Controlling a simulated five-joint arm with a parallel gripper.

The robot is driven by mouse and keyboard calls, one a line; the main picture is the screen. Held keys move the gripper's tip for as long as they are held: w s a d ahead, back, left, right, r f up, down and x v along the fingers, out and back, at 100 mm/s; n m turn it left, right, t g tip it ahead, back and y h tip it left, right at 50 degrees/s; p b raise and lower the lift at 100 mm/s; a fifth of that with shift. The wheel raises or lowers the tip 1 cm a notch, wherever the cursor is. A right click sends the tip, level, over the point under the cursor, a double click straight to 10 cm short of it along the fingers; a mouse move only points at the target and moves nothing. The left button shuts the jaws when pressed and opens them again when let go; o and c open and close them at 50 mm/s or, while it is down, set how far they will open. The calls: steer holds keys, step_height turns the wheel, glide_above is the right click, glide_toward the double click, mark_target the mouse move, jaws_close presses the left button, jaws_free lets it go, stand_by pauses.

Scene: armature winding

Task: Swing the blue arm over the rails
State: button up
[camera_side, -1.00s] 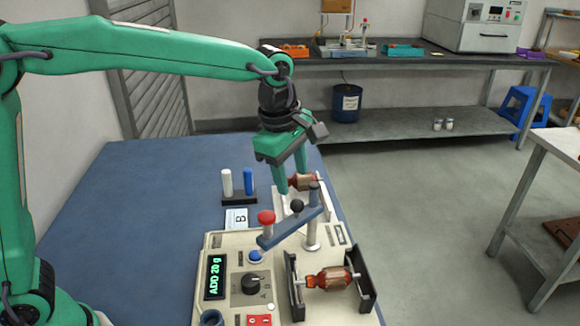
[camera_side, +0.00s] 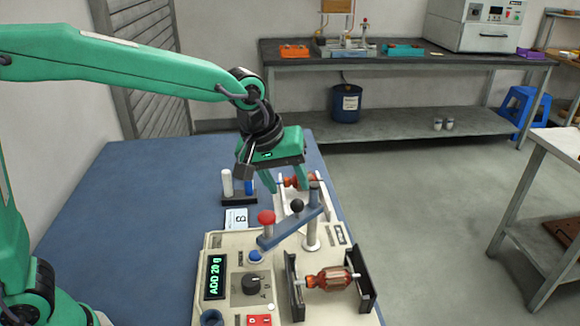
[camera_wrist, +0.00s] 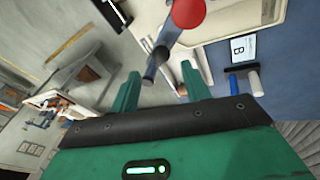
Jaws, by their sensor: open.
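The blue arm (camera_side: 288,231) is a flat bar with a red knob (camera_side: 266,217) at its front-left end and a black ball (camera_side: 297,206) along it. A copper armature (camera_side: 328,279) lies across these rails. My gripper (camera_side: 287,185) is open and empty beyond the blue arm, by a second armature in a white cradle (camera_side: 283,203). In the wrist view, the blue arm (camera_wrist: 169,34) and red knob (camera_wrist: 188,12) show beyond my open fingers (camera_wrist: 160,88).
White and blue cylinders stand in a black holder (camera_side: 239,199), behind a label card (camera_side: 236,218). The blue table is clear at left.

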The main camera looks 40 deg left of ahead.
mark_target(298, 204)
steer(key=m, duration=0.5)
steer(key=shift+s+a+f+t, duration=0.15)
steer(key=shift+s+f+t, duration=0.1)
steer(key=shift+f+t, duration=0.05)
steer(key=shift+f, duration=0.1)
steer(key=shift+x, duration=3.85)
jaws_close()
steer(key=shift+d+n, duration=0.5)
steer(key=shift+n, duration=0.2)
